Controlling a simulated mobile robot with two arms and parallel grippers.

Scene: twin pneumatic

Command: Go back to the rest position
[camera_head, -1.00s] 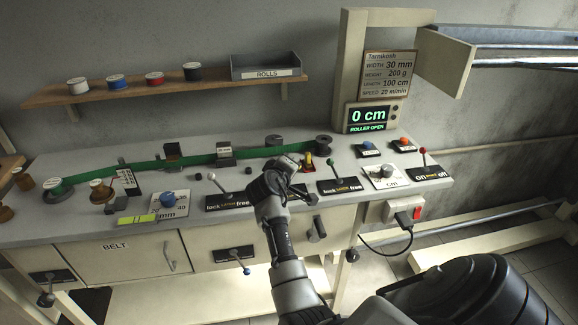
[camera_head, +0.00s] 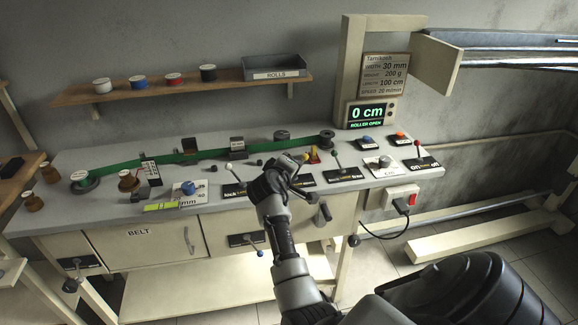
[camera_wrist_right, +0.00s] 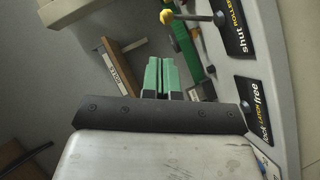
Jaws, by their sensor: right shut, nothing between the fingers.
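My right gripper (camera_head: 300,160) reaches up over the front of the grey workbench (camera_head: 235,208) in the head view. In the right wrist view its two green-tipped fingers (camera_wrist_right: 160,74) are together with nothing held. The fingers appear clear of the bench levers. My left gripper is in neither view.
A display (camera_head: 367,114) reads 0 cm, ROLLER OPEN. A shelf (camera_head: 140,93) hangs behind. The floor at right has open space.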

